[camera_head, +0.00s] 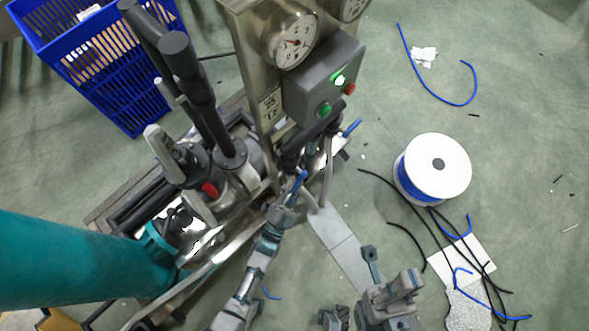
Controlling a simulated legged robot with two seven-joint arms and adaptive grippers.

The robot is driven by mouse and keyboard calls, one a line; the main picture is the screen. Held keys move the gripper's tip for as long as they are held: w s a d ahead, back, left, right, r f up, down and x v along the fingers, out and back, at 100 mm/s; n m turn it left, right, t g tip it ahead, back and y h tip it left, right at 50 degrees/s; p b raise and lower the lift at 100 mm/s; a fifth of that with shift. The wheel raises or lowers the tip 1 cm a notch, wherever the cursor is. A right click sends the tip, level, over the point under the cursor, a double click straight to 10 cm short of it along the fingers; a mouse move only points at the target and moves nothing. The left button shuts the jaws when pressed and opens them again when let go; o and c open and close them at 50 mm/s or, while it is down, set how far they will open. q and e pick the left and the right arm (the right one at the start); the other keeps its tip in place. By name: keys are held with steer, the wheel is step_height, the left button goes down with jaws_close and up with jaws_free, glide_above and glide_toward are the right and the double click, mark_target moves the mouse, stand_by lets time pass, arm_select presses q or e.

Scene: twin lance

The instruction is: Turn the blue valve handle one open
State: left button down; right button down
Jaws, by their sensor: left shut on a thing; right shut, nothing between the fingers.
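One blue valve handle (299,182) stands at the front of the grey pipe skid, below the gauge panel. My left gripper (286,202) reaches up from the bottom and is shut on this blue handle, whose upper end shows above the fingers. A second blue handle (352,128) sticks out further back on the right side of the skid, with no gripper near it. I cannot tell from a label which handle is number one. My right gripper (374,272) is shut and empty over the floor at the bottom, apart from the skid.
The control box (322,88) with a lit green button and a pressure gauge (291,41) stands above the handles. Thick black levers and a teal cylinder (80,262) fill the left. A blue crate (97,55) and cable spool (433,168) flank the skid. Loose cables lie at right.

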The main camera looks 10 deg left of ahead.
arm_select(q)
steer(key=shift+s+f, duration=0.1)
steer(key=shift+f, duration=0.25)
steer(key=c, duration=1.2)
jaws_free()
steer(key=shift+o, duration=0.4)
steer(key=shift+r, duration=0.2)
steer(key=v, duration=1.2)
